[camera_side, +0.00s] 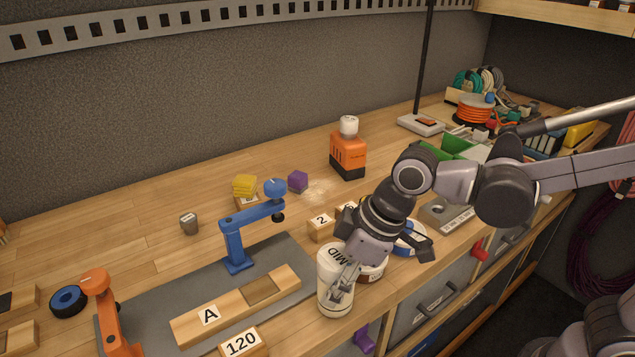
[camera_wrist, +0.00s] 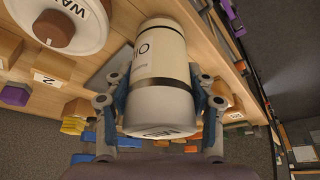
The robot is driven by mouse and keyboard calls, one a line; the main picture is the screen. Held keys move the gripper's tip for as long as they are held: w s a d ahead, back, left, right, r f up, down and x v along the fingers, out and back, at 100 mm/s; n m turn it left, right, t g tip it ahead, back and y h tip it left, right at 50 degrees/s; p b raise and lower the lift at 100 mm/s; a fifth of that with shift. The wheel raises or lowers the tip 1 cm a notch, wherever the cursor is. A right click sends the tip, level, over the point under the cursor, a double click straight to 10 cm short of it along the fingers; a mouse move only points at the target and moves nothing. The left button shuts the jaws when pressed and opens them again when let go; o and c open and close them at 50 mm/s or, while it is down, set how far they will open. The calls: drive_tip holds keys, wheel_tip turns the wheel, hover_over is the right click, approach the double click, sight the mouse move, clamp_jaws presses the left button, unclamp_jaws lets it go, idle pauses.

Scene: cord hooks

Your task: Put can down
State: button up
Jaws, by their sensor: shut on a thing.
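The white can (camera_side: 335,268), marked MID, is upright near the front edge of the bench in the side view. My gripper (camera_side: 345,285) reaches down to it from the upper right and is shut on it. In the wrist view the can (camera_wrist: 160,75) fills the middle, with a finger of my gripper (camera_wrist: 163,105) against each side. I cannot tell whether the can's base touches the bench or hangs just above it.
A white tub with a brown knob (camera_wrist: 55,27) stands close beside the can. The grey mat (camera_side: 150,310) with board A (camera_side: 235,303) lies left of it. A 120 block (camera_side: 241,343) is at the front. A blue hook stand (camera_side: 234,245) rises behind. Drawers (camera_side: 425,310) lie below the bench edge.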

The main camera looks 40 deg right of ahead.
drive_tip(key=shift+f, duration=0.15)
drive_tip(key=o, duration=1.6)
drive_tip(key=shift+c, duration=0.2)
drive_tip(key=v, duration=1.2)
drive_tip(key=d+f+m+t+h, duration=0.1)
drive_tip(key=d+f+m, duration=0.2)
drive_tip(key=d, duration=0.3)
drive_tip(key=d+f+m+t+h, duration=0.1)
drive_tip(key=d+f+m, duration=0.2)
drive_tip(key=d, duration=0.2)
drive_tip(key=d+f+m+t+h, duration=0.1)
drive_tip(key=d+f+m+t, duration=0.1)
drive_tip(key=d, duration=0.4)
drive_tip(key=shift+w+d+f+m, duration=0.2)
drive_tip(key=shift+d+f+m, duration=0.1)
drive_tip(key=shift+f+m, duration=0.25)
